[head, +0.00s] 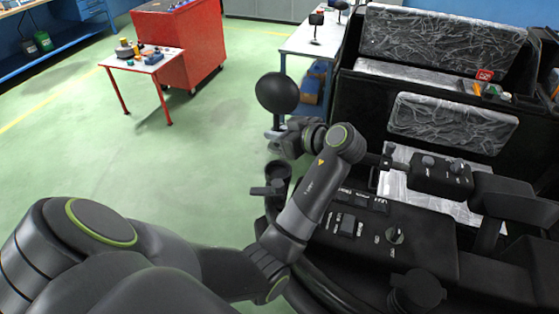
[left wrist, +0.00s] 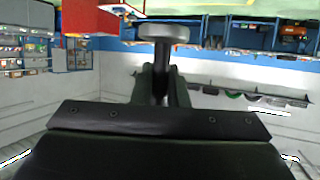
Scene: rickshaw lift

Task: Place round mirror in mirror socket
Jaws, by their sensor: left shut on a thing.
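The round mirror (head: 277,93), a black disc seen from its back, is held up at the end of my left arm in the head view. My left gripper (head: 275,138) is shut on its stem just below the disc. In the left wrist view the pale rim of the mirror (left wrist: 163,33) and its dark stem show between the two fingers (left wrist: 162,85). A black cup-like part (head: 278,173) with a small bracket sits below the gripper at the rickshaw's front edge. It looks like the mirror socket, and the mirror is apart from it. My right gripper is not in view.
The black rickshaw dashboard (head: 375,225) and plastic-wrapped seats (head: 450,122) fill the right side. A white table (head: 310,42) behind holds black round-headed items. A red cabinet (head: 180,45) and small table (head: 143,62) stand at back left. The green floor (head: 130,165) is open.

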